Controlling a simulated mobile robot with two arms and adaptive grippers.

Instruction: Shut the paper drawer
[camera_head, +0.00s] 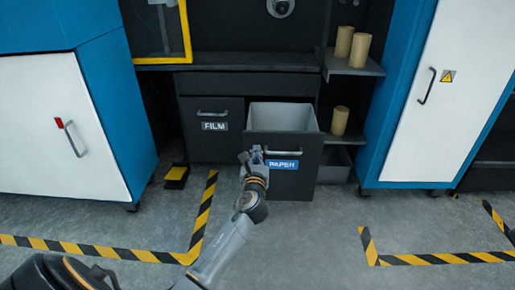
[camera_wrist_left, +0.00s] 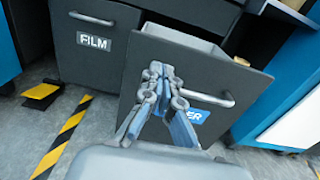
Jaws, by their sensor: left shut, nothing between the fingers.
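The paper drawer (camera_head: 310,173) is dark with a light grey inside and a blue label, and it stands pulled out of the cabinet. Its front (camera_wrist_left: 240,95) also shows in the left wrist view, with a bar handle (camera_wrist_left: 208,97). My left gripper (camera_head: 251,154) is shut and empty, at the left part of the drawer front. In the left wrist view its fingers (camera_wrist_left: 158,70) cover part of the label and the left end of the handle. I cannot tell whether they touch the front. My right gripper is not in view.
The FILM drawer (camera_head: 212,143) to the left is closed. Several tan rolls (camera_head: 359,51) stand on shelves at the right. A yellow-black pedal (camera_head: 177,175) lies on the floor at left. White-doored blue cabinets (camera_head: 425,95) flank both sides. The floor in front is clear.

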